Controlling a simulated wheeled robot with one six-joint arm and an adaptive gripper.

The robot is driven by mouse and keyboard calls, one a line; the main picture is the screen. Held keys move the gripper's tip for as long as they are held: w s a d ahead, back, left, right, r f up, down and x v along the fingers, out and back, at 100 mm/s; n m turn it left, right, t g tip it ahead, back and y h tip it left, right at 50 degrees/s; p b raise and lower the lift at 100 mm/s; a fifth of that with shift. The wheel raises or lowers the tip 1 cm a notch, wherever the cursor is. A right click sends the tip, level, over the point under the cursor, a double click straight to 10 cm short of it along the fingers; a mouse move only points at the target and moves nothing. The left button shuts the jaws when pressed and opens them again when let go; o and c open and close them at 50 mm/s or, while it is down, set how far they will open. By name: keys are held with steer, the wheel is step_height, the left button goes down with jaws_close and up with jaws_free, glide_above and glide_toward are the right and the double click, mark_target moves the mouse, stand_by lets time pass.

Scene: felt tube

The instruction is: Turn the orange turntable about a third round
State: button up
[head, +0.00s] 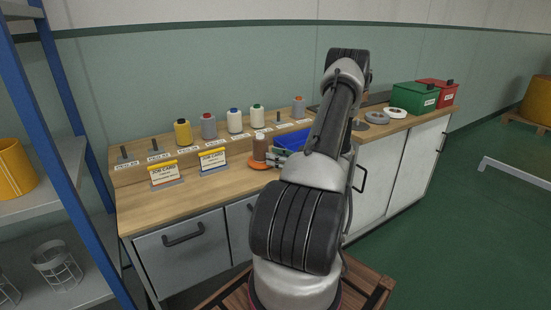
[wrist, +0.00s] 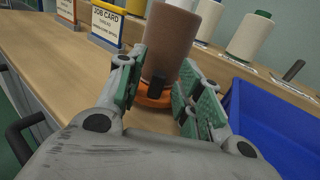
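The orange turntable (head: 258,166) sits on the wooden bench, left of my arm. In the wrist view the turntable (wrist: 146,101) is partly hidden by the brown felt tube and my fingers. The brown tube (head: 260,148) stands upright on it; in the wrist view the tube (wrist: 170,45) rises ahead of my gripper. A small dark peg (wrist: 156,86) stands at the turntable's near side, in front of the tube. My gripper (wrist: 160,68) is open, with green-padded fingers spread to either side of peg and tube. Whether a finger touches either cannot be told.
A blue bin (head: 292,139) stands close to the right of my gripper. Job cards (head: 212,160) stand to the left, and several thread cones (head: 235,121) line the raised shelf behind. Green (head: 414,97) and red boxes are at the far right. The front left bench top is clear.

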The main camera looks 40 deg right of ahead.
steer(key=v, duration=1.2)
steer(key=shift+s+a+f, duration=0.1)
steer(key=shift+s+a, duration=0.05)
steer(key=shift+a, duration=0.1)
steer(key=c, duration=0.4)
steer(key=a+m, duration=0.1)
steer(key=a+m+h, duration=0.1)
steer(key=a+m, duration=0.3)
steer(key=shift+s+f+t, duration=0.2)
steer(key=shift+s+t, duration=0.1)
steer(key=shift+t, duration=0.1)
jaws_close()
steer(key=a+m+h, duration=0.3)
steer(key=a+m, duration=0.2)
steer(key=m, duration=0.7)
steer(key=w+m, duration=0.1)
steer(key=w, duration=0.2)
steer(key=w+a+m, duration=0.1)
steer(key=w, duration=0.2)
steer(key=w+m, duration=0.1)
steer(key=w, duration=0.3)
steer(key=shift+a+f+m, duration=0.15)
steer(key=shift+a+m, duration=0.05)
steer(key=shift+m, duration=0.2)
steer(key=d, duration=0.2)
steer(key=shift+w+d, duration=0.25)
steer(key=shift+d, duration=0.15)
steer(key=shift+w+d, duration=0.25)
steer(key=shift+d, duration=0.3)
